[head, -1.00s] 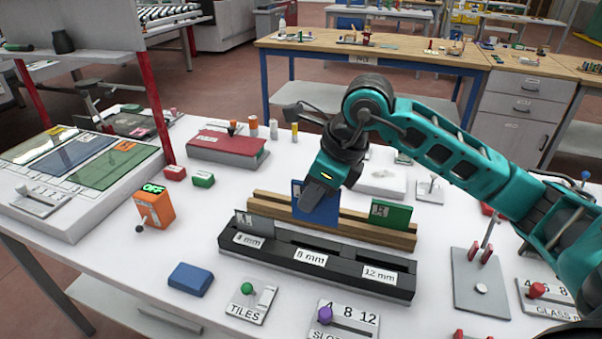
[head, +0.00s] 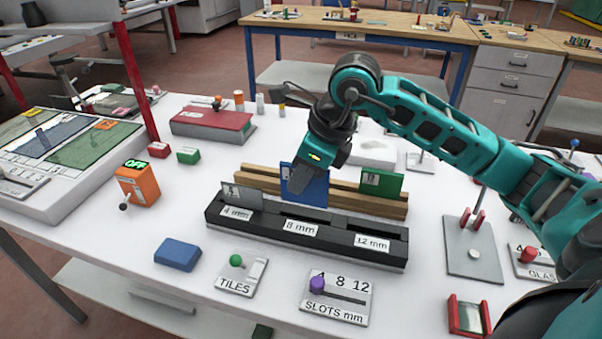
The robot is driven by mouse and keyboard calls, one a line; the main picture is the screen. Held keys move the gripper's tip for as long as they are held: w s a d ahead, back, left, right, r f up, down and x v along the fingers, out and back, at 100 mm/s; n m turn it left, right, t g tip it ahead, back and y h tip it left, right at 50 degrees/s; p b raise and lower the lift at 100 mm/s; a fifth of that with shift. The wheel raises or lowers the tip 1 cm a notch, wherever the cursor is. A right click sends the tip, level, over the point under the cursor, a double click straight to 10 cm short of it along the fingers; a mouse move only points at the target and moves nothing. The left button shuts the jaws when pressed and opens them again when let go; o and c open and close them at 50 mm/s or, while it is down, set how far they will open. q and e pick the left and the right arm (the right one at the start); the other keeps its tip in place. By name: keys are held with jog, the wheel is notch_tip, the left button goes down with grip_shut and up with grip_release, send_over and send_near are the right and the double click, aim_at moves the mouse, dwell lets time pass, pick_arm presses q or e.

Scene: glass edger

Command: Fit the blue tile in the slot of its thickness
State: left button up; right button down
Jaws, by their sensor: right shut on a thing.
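My right gripper (head: 306,186) is shut on the upright blue tile (head: 290,178). It holds the tile over the back part of the black slot block (head: 395,252), behind the 8 mm label (head: 300,228). The tile's lower edge is close to the block; I cannot tell whether it touches or enters the slot. A grey tile (head: 243,195) stands upright at the 4 mm end. A green tile (head: 382,183) stands in the wooden rack (head: 345,196) behind the block. The 12 mm slot (head: 372,229) looks empty. My left gripper is not in view.
In front lie a blue block (head: 178,254), the TILES panel (head: 241,272) and the SLOTS mm panel (head: 336,300). An orange box (head: 138,185) stands to the left, and a grey stand (head: 473,250) to the right.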

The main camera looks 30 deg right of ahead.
aim_at(301, 202)
notch_tip(301, 202, down, 4)
jog(key=b, duration=0.3)
jog(key=shift+f+b, duration=0.4)
jog(key=shift+b, duration=0.05)
jog(key=shift+f+b, duration=0.35)
jog(key=shift+f, duration=0.3)
jog(key=shift+f+b, duration=0.15)
jog(key=shift+b, duration=0.25)
jog(key=shift+f+b, duration=0.35)
jog(key=c, duration=1.1)
grip_release()
